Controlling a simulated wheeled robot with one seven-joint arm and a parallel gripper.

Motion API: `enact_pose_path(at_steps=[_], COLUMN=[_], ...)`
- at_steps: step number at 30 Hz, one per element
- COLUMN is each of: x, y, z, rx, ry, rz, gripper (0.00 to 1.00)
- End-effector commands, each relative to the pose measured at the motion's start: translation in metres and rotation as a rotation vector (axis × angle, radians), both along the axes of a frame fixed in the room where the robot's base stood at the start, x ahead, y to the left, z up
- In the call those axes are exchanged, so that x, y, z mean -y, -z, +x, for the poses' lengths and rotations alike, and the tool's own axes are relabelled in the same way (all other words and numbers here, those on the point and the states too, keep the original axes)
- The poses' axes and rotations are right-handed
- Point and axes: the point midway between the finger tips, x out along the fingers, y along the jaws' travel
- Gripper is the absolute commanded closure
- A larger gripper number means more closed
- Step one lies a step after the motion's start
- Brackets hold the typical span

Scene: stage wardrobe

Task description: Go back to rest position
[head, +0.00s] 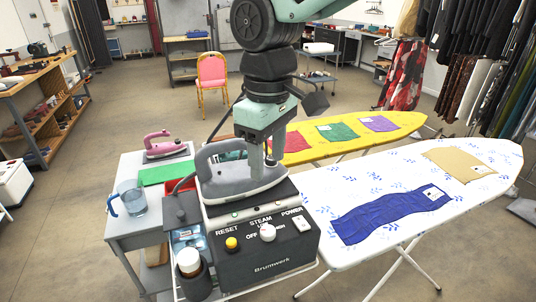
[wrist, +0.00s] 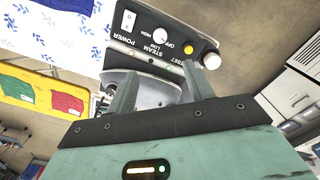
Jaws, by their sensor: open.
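My gripper (head: 264,160) is open and points down over the grey iron (head: 238,188). The iron rests on top of the dark steam station marked Brunnwerk (head: 265,262). In the head view my fingers overlap the iron's handle; I cannot tell whether they touch it. In the wrist view my two fingers (wrist: 163,85) stand apart, with the iron (wrist: 150,92) seen between and beyond them. The station's front panel, with a yellow button and a white knob, also shows in the wrist view (wrist: 178,22).
A white ironing board (head: 330,190) with blue and tan cloths is at right; a yellow board (head: 405,122) with cloths is behind. A grey cart (head: 122,225) at left holds a jug (head: 132,200) and a pink iron (head: 163,144).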

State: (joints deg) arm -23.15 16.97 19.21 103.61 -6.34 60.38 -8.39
Motion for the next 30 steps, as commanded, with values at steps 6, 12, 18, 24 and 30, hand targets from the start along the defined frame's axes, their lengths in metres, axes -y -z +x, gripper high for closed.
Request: enact_pose_path(at_steps=[6, 12, 18, 24, 30], x=[0.002, 0.025, 0.067, 0.098, 0.103], y=[0.002, 0.022, 0.056, 0.078, 0.082], z=[-0.005, -0.063, -0.137, -0.179, -0.185], rx=[-0.001, -0.013, -0.016, -0.010, -0.008], ry=[0.003, 0.056, 0.161, 0.237, 0.250], rz=[0.002, 0.024, 0.046, 0.052, 0.053], gripper=[0.48, 0.48, 0.48, 0.48, 0.48])
